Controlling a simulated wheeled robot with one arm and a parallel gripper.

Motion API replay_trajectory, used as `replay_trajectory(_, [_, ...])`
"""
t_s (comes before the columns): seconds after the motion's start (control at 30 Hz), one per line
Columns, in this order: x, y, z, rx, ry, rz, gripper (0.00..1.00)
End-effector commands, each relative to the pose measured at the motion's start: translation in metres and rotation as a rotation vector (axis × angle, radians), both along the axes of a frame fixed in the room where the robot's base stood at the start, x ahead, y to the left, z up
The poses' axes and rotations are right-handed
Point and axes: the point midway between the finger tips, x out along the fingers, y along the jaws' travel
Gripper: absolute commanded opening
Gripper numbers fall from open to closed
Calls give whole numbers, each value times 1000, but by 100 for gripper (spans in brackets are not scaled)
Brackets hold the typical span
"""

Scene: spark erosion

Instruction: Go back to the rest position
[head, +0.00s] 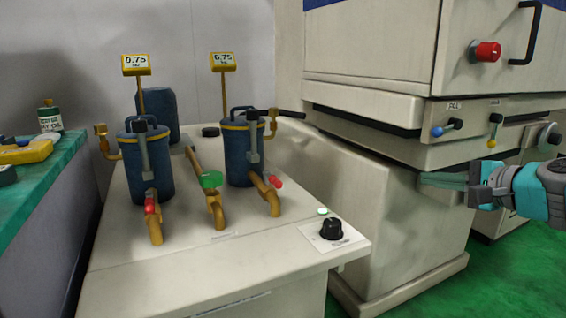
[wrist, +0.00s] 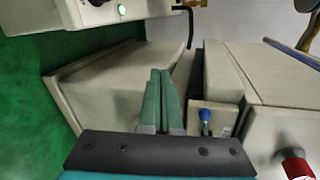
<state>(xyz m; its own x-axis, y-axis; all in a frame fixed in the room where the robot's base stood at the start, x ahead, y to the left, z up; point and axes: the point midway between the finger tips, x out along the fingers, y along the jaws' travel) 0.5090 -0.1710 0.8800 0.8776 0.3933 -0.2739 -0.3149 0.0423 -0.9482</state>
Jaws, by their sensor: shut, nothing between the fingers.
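My gripper (head: 443,180) is at the right of the head view, its fingers pointing left in front of the beige machine (head: 380,190). In the wrist view the two green fingers (wrist: 162,100) lie close together, shut, with nothing held between them. The gripper appears apart from the blue-knobbed lever (head: 438,131) and the yellow-tipped lever (head: 493,130) on the machine's front. The blue knob (wrist: 204,115) also shows just right of the fingers in the wrist view.
Two blue filter canisters (head: 145,165) with brass pipes stand on a beige cabinet (head: 190,260) with a black dial (head: 331,229). A red knob (head: 487,51) sits on the machine's upper front. A green bench (head: 40,180) is at left. Green floor (head: 520,270) shows free at lower right.

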Motion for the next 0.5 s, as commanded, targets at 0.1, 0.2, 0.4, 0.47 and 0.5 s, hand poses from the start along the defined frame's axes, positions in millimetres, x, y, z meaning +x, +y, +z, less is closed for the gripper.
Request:
replay_trajectory(0.1, [-12, 80, -35, -165, 85, 184, 0])
replay_trajectory(0.2, [-33, 134, -69, -314, 153, 335, 0])
replay_trajectory(0.4, [-111, 209, -156, -625, 328, 664, 0])
replay_trajectory(0.47, [-142, 219, -181, -723, 385, 763, 0])
replay_trajectory(0.5, [-163, 222, -199, -784, 428, 828, 0])
